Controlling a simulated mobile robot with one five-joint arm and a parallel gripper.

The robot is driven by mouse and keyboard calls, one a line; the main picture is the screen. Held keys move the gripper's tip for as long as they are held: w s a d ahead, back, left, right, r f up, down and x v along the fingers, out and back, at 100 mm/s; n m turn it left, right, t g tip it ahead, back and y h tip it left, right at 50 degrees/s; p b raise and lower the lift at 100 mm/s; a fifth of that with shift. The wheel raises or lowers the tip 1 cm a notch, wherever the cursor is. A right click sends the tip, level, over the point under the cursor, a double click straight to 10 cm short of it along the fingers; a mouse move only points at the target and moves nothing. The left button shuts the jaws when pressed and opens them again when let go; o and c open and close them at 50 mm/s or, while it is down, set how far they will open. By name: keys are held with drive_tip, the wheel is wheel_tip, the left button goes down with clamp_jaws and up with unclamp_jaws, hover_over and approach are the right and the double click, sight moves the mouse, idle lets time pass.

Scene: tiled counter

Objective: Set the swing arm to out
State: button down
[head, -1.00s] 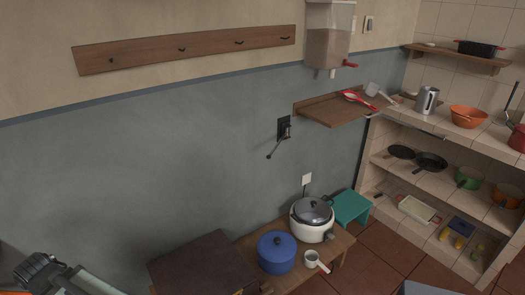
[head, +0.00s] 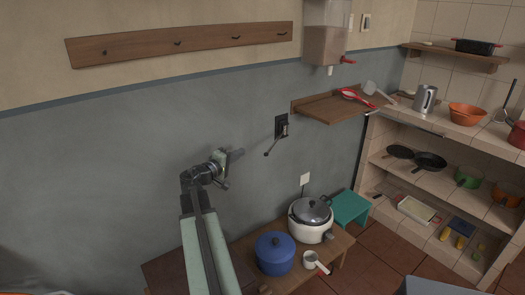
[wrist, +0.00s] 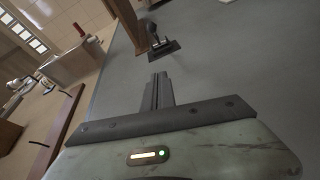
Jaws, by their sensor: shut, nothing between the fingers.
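The swing arm (head: 275,142) is a thin metal rod on a dark wall plate (head: 281,125). In the head view it slants down and left from the plate to a small knobbed end. In the wrist view the dark plate and its fitting (wrist: 158,43) show just beyond the fingertips, near the top; the rod's exact angle from the wall is hard to tell. My gripper (head: 238,154) is shut and empty, left of the rod's end and apart from it in the head view. Its closed fingers also show in the wrist view (wrist: 158,88).
A wooden shelf (head: 335,108) with red utensils is right of the swing arm. Below, a low bench holds a blue pot (head: 275,254) and a white cooker (head: 311,221). A white socket (head: 305,179) is on the wall.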

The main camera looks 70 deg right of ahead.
drive_tip(key=s+d+f+b, duration=0.1)
drive_tip(key=s+d, duration=0.5)
drive_tip(key=d, duration=0.3)
drive_tip(key=shift+s+d+f, duration=0.15)
drive_tip(key=shift+s+d, duration=0.1)
